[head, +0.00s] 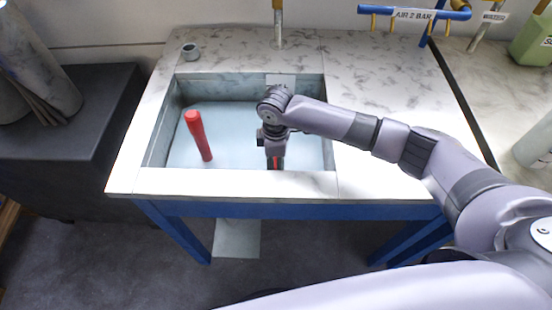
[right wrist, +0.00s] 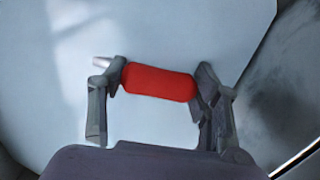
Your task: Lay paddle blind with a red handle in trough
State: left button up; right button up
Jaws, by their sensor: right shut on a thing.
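The trough (head: 240,182) is a pale, rectangular basin sunk in the marble-patterned table top. My right gripper (head: 275,162) reaches down into it, right of its middle. The gripper is shut on a red handle (right wrist: 160,82), which lies across between the fingers in the right wrist view. A short silvery end shows past the left finger. In the head view only a bit of red shows at the fingers, and the blind's plate cannot be made out. I cannot tell whether the held thing touches the trough floor. My left gripper is not in view.
Another red cylinder (head: 199,136) stands tilted in the trough's left part, apart from my gripper. A tap (head: 278,25) rises behind the trough. The table top right of the trough is clear.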

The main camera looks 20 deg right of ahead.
jog(key=shift+r+p, duration=0.15)
jog(key=shift+p, duration=0.35)
dwell(0.7)
jog(key=shift+f+p, duration=0.5)
jog(key=shift+p, duration=0.05)
dwell(1.2)
jog(key=o, duration=1.8)
jog(key=shift+o, duration=0.2)
